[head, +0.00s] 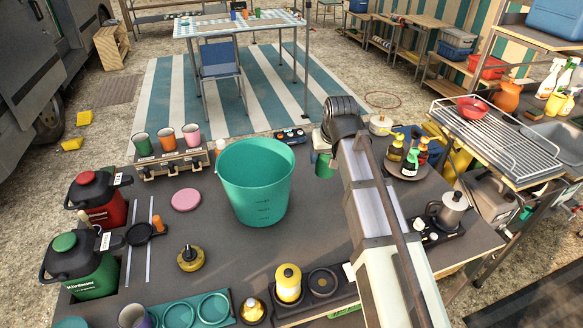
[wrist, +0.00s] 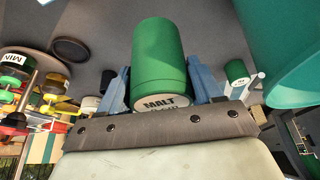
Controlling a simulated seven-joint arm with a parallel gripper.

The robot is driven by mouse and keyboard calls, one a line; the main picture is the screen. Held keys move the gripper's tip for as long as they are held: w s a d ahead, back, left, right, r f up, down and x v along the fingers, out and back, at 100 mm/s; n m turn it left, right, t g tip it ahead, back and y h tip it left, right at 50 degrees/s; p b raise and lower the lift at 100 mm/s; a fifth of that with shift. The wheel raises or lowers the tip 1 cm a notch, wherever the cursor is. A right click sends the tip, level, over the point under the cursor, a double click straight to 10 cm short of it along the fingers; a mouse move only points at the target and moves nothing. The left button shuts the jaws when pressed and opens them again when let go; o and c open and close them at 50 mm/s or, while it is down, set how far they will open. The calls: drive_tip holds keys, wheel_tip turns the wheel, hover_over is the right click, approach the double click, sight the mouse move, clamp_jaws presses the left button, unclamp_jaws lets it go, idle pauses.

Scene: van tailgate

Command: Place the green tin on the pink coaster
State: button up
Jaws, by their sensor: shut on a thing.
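The green tin (wrist: 160,60) is between the two blue-grey fingers of my gripper (wrist: 163,80) in the wrist view. The fingers are shut on its sides, and part of a white label reading "MALT" shows at its near end. The pink coaster (head: 186,200) lies flat and bare on the dark table, left of the bucket. It does not show in the wrist view.
The tall teal bucket (head: 254,190) stands between my gripper and the coaster. The table close around the coaster is clear.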

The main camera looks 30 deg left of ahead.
wheel_tip(320, 180, up, 14)
drive_tip(key=n+g+y, duration=0.2)
drive_tip(key=n+g, duration=0.1)
drive_tip(key=n, duration=0.6)
hover_over(186, 198)
wheel_tip(186, 198, down, 11)
drive_tip(key=shift+a+f, duration=0.1)
drive_tip(key=shift+f, duration=5.3)
drive_tip(key=shift+f, duration=0.1)
drive_tip(key=o, duration=1.2)
drive_tip(key=shift+c, duration=0.2)
